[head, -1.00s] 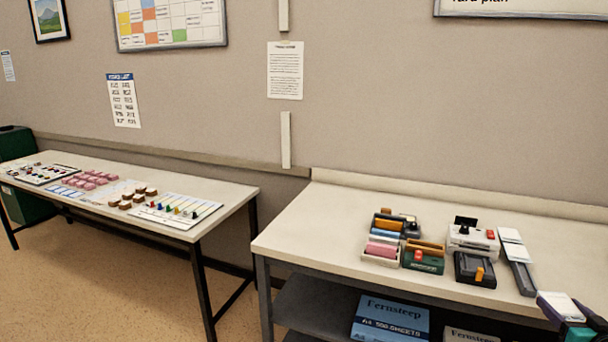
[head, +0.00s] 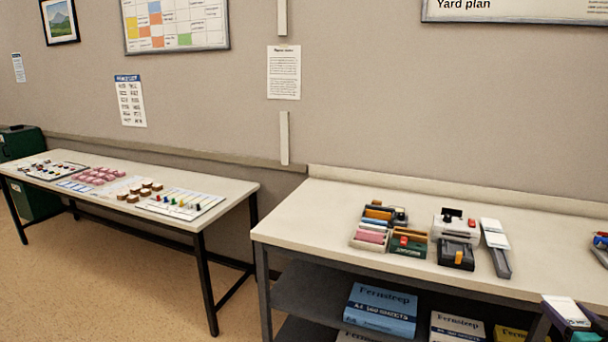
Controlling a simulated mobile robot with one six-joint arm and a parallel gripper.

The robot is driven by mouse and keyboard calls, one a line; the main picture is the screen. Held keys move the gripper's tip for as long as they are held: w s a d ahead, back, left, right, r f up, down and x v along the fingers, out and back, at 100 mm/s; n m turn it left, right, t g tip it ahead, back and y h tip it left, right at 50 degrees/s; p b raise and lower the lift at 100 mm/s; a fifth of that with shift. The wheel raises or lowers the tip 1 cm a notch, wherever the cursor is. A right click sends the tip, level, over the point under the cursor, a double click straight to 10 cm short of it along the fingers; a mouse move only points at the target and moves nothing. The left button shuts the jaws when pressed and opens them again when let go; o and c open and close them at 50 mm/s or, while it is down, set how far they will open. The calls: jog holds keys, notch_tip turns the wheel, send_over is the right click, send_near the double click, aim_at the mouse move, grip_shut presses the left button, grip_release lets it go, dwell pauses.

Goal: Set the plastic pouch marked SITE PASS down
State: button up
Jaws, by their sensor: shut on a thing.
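My gripper (head: 572,326) shows only in part at the lower right corner of the head view. It is shut on a small flat pouch (head: 566,309) with a whitish face and dark purplish edges. I cannot read any marking on it. A bit of teal shows just below it. The pouch appears in front of the right table's (head: 330,215) front edge; its height over the floor or table is hard to tell. The rest of the gripper is cut off by the frame.
The right table holds trays of stationery (head: 377,228), a dark-and-white device (head: 455,240) and a long grey holder (head: 496,250). Its left part is bare. Paper packs (head: 381,309) lie on the shelf below. A left table (head: 222,190) bears several small items, with floor between.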

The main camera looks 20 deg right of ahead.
jog(key=shift+a+r, duration=0.1)
jog(key=shift+a, duration=0.05)
jog(key=w+a+f+n+t+y, duration=0.1)
jog(key=w+a+f+n+y, duration=0.3)
jog(key=w+a, duration=1)
jog(key=w+a+r+n+y, duration=0.1)
jog(key=w+a+n+y, duration=0.3)
jog(key=w+a, duration=1)
jog(key=w+a+f+n+g+y, duration=0.1)
jog(key=w+a+n+y, duration=0.15)
jog(key=a, duration=0.65)
jog(key=w+a+f+n+y, duration=0.1)
jog(key=w+a+y, duration=0.25)
jog(key=a, duration=0.65)
jog(key=s+a+n+g+y, duration=0.2)
jog(key=a+y, duration=0.1)
jog(key=a, duration=0.4)
jog(key=s+a+n+g+y, duration=0.1)
jog(key=a+n+g+y, duration=0.1)
jog(key=a, duration=0.6)
jog(key=shift+s+f+g+y, duration=0.3)
jog(key=shift+s+g+y, duration=0.1)
jog(key=shift+g, duration=0.1)
jog(key=shift+a+n, duration=0.1)
jog(key=shift+n, duration=0.15)
